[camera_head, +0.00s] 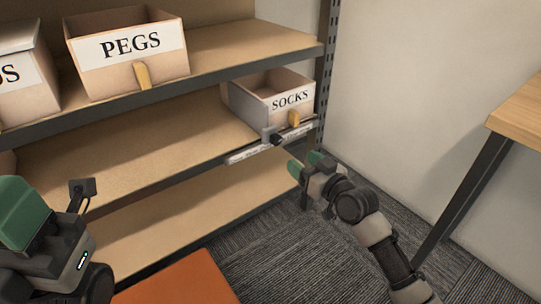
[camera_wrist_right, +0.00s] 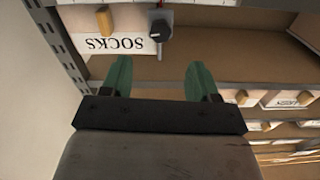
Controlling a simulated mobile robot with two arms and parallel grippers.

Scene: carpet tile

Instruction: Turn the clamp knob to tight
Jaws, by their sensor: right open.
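My right gripper (camera_head: 306,163) is open and empty, below and right of the knob. Its two green fingers (camera_wrist_right: 160,66) are spread apart, with the knob centred past the gap, not touched. My left gripper (camera_head: 25,213) is partly in view at lower left; its jaws cannot be made out.
The SOCKS bin (camera_head: 268,99) stands beside the clamp. A label strip (camera_head: 248,153) runs along the shelf edge. The PEGS bin (camera_head: 126,53) is on the shelf above. A dark upright post (camera_head: 325,75) and a wooden table (camera_head: 519,110) are at right. An orange surface (camera_head: 180,283) lies below.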

